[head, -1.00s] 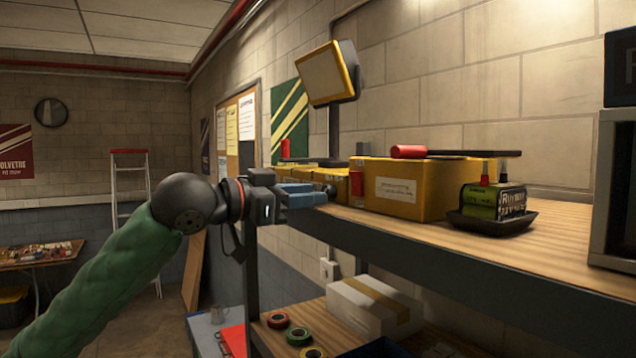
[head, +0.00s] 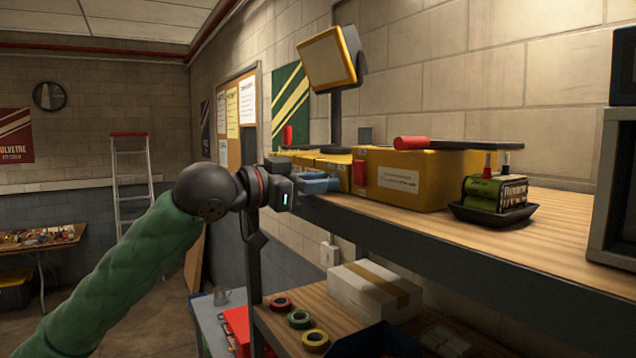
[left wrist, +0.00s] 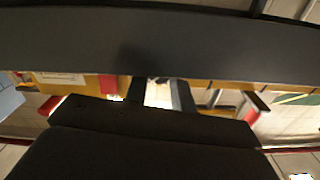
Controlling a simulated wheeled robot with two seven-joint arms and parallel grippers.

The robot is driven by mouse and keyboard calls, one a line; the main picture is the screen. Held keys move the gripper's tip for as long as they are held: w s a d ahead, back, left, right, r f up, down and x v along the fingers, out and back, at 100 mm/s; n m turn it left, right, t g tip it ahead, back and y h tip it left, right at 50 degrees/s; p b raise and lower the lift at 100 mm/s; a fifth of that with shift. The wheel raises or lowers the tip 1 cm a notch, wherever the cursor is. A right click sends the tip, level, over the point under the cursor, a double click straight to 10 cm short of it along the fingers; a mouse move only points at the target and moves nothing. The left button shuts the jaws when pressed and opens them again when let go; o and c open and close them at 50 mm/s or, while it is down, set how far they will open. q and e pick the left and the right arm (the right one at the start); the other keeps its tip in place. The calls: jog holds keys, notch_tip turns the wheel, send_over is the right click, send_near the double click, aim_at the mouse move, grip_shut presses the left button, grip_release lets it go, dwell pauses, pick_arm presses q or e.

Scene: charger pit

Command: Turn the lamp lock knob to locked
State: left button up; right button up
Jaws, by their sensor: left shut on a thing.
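The lamp (head: 328,60) has a yellow frame and a pale face, and stands on a dark post above the shelf. My left gripper (head: 322,184), with blue fingers, is at the shelf's front edge below the lamp, shut on what appears to be the lamp lock knob. The knob itself is hidden by the fingers, so its turn cannot be read. In the left wrist view the two dark fingers (left wrist: 160,94) show past a dark bar, with a bright patch between them. My right gripper is not in view.
Yellow boxes (head: 405,180) stand on the wooden shelf (head: 440,232) right behind the gripper. A black tray (head: 492,214) with green items is farther right. Tape rolls (head: 300,319) and a white box (head: 374,299) lie on the lower shelf. Open room lies at the left.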

pick_arm(q)
jog(key=shift+n, duration=2)
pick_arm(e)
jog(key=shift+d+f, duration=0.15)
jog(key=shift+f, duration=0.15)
pick_arm(q)
jog(key=shift+r, duration=0.1)
jog(key=o, duration=0.7)
jog(key=shift+a, duration=0.2)
jog(key=shift+s+b, duration=0.1)
jog(key=shift+b, duration=0.2)
